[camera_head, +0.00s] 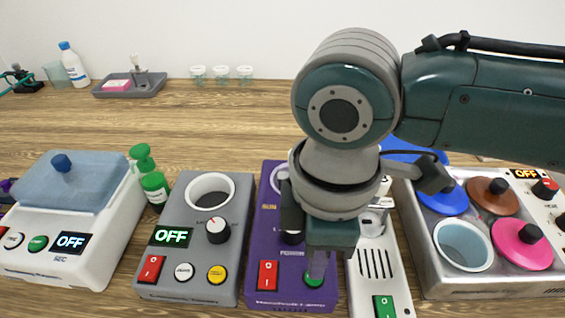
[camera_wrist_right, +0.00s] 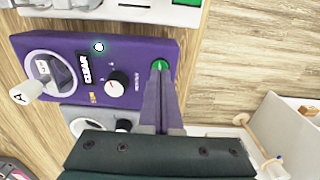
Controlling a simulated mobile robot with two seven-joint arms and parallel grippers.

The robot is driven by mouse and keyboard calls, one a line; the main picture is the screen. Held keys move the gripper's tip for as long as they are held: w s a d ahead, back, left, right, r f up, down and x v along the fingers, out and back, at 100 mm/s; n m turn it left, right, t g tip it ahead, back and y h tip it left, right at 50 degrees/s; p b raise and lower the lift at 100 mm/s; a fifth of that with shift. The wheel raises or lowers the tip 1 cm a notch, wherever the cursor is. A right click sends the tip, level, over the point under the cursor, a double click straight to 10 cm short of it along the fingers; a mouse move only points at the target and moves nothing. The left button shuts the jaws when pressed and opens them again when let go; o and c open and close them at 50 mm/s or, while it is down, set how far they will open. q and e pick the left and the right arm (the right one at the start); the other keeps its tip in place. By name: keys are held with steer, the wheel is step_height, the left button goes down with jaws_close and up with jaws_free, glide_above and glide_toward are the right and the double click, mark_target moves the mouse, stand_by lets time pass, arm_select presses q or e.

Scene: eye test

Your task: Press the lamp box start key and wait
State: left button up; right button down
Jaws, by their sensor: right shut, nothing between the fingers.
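A purple box (camera_head: 252,225), seemingly the lamp box, stands in the front middle. It also fills the upper left of the right wrist view (camera_wrist_right: 130,50). Its round green key (camera_head: 314,281) is at the front right corner and shows in the wrist view (camera_wrist_right: 160,64). A small white round spot (camera_wrist_right: 99,47), perhaps a lamp, is on its top. A red switch (camera_head: 267,275) sits left of the key. My right gripper (camera_head: 318,268) is shut and empty, pointing down with its tips (camera_wrist_right: 162,85) at the green key. Contact is unclear. My left gripper is not in view.
A grey box (camera_head: 182,225) reading OFF stands left of the purple box. A narrow white device (camera_head: 378,285) stands close on its right. Farther out are a white bath (camera_head: 90,260) and a unit with coloured lids (camera_head: 430,265). The table behind is mostly clear.

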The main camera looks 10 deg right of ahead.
steer(key=shift+f, duration=0.25)
stand_by(0.5)
steer(key=shift+f+b, duration=0.6)
steer(key=shift+f, duration=0.05)
stand_by(0.3)
step_height(320, 180, up, 8)
steer(key=p, duration=0.9)
stand_by(0.4)
